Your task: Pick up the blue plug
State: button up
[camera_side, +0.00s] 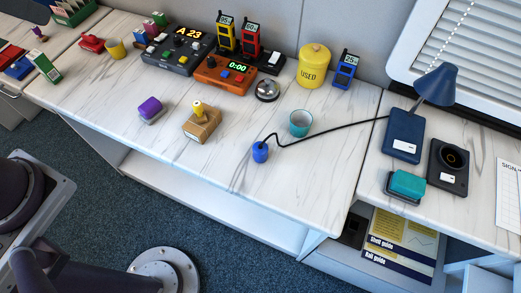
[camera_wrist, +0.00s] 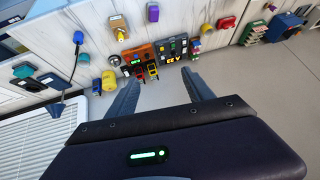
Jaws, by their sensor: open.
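The blue plug (camera_side: 260,152) stands on the white marbled desk near its front edge in the side view. A black cable runs from it to the right. It shows small in the upper left of the wrist view (camera_wrist: 78,38). My gripper (camera_wrist: 160,90) is open and empty in the wrist view, its two fingers spread apart and well away from the plug. The fingers are not in the side view.
A teal cup (camera_side: 300,123) stands just right of the plug, close to the cable. A box with a yellow knob (camera_side: 202,124) and a purple-topped block (camera_side: 150,109) stand to the left. A yellow canister (camera_side: 313,66) is behind. The desk in front of the plug is clear.

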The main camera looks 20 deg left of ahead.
jog(key=w+d+r+m+t, duration=0.2)
jog(key=w+r+t, duration=0.15)
jog(key=w, duration=0.85)
jog(key=m+g+h, duration=0.3)
jog(key=m+h, duration=0.7)
jog(key=h, duration=0.3)
send_over(271, 157)
jog(key=s+a, duration=0.4)
jog(key=a, duration=0.1)
notch_tip(271, 157, down, 43)
jog(key=shift+w+a+f, duration=0.1)
jog(key=shift+w, duration=0.05)
jog(key=x, duration=0.6)
jog(key=shift+w+f, duration=0.2)
jog(key=shift+w+d+f, duration=0.15)
jog(key=shift+d, duration=0.15)
grip_shut()
